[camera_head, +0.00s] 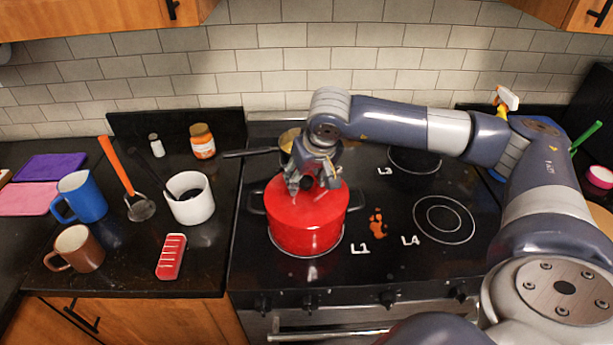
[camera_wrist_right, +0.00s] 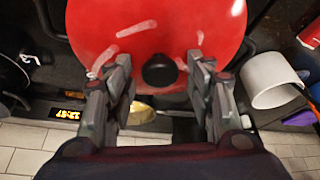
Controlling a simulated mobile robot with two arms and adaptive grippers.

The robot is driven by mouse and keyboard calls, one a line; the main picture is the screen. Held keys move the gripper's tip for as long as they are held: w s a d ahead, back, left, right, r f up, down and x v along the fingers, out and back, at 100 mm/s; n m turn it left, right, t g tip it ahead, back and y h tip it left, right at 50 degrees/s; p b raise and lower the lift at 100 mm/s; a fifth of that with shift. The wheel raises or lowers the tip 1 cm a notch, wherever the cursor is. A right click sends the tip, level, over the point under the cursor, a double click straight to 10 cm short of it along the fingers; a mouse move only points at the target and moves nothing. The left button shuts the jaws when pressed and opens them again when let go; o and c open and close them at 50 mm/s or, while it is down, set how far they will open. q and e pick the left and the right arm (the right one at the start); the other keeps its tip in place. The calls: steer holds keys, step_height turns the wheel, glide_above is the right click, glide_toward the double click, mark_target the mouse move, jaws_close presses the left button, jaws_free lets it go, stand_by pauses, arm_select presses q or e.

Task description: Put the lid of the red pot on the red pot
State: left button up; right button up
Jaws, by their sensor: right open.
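The red pot (camera_head: 305,238) stands on the front left burner marked L1 in the head view. Its red lid (camera_head: 328,207) lies on top of it and covers the opening. The right wrist view shows the red lid (camera_wrist_right: 215,25) with its black knob (camera_wrist_right: 160,70). My right gripper (camera_head: 313,184) is open above the lid, with one finger on each side of the knob and visible gaps between. The gripper partly hides the knob and the lid's back in the head view. My left gripper is not in view.
A pan with a black handle (camera_head: 250,153) sits behind the pot. A white mug (camera_head: 192,207), orange-handled ladle (camera_head: 120,170), blue mug (camera_head: 84,197), brown mug (camera_head: 77,250) and red grater-like item (camera_head: 171,257) are on the left counter. Burner L4 (camera_head: 444,219) is empty.

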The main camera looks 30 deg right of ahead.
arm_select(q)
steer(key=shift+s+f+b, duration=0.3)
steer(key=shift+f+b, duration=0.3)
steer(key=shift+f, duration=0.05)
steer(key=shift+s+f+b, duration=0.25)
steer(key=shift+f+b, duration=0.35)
arm_select(e)
steer(key=v, duration=1.2)
